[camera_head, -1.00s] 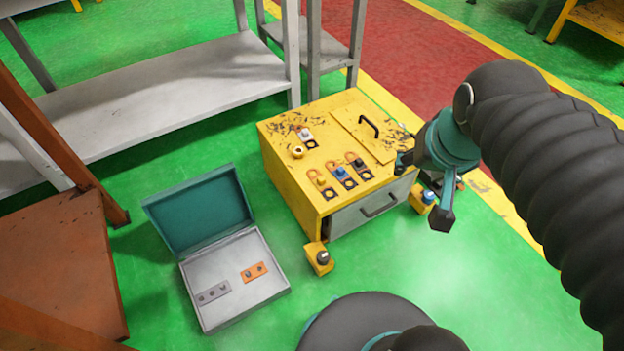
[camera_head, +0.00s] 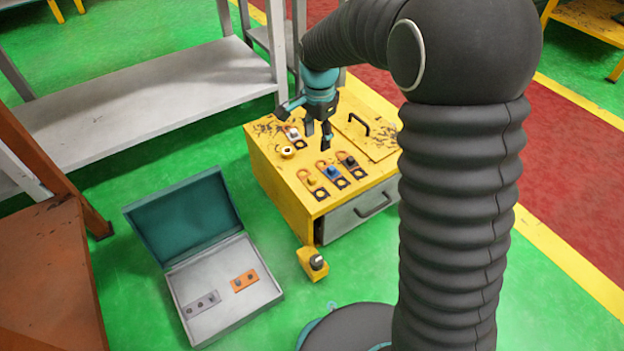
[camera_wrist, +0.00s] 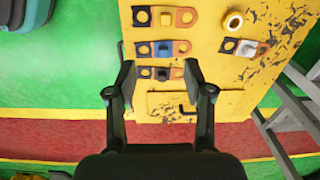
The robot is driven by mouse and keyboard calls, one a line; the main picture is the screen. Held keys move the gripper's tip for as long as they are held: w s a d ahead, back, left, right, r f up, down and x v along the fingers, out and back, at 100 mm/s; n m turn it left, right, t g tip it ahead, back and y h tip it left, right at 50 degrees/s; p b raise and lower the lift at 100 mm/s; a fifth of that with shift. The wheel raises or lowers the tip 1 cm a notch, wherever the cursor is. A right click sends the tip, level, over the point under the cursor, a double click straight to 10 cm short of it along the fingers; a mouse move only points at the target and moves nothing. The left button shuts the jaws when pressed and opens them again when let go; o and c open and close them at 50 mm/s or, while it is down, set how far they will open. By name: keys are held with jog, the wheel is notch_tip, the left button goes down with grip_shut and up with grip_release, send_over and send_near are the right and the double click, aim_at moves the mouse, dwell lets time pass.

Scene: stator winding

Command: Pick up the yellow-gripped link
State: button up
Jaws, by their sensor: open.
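The yellow-gripped link (camera_head: 312,183) lies flat on the yellow cabinet top, leftmost and nearest in a row of three. It has an orange loop end and a dark square end with a hole. In the wrist view the yellow-gripped link (camera_wrist: 165,17) is at the top of the picture, beyond the blue-gripped link (camera_wrist: 162,48) and black-gripped link (camera_wrist: 161,73). My gripper (camera_head: 308,122) is open and empty above the back of the cabinet top. In the wrist view my gripper (camera_wrist: 159,76) has its fingers spread, with the black-gripped link appearing between the tips.
A black handle (camera_head: 358,123) sticks up from the top. An open case (camera_head: 190,312) lies on the floor. A grey shelf (camera_head: 150,95) stands behind.

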notch_tip(320, 180, down, 3)
jog(key=w+a, duration=0.1)
jog(key=a, duration=0.1)
jog(key=b, duration=0.2)
send_over(312, 178)
jog(key=shift+m, duration=0.3)
jog(key=f, duration=0.7)
jog(key=shift+w+f, duration=0.2)
jog(key=shift+f, duration=0.2)
jog(key=shift+s+f+b, duration=0.15)
jog(key=shift+f+b, duration=0.25)
jog(key=shift+f, duration=2.45)
jog(key=shift+r, duration=0.1)
grip_shut()
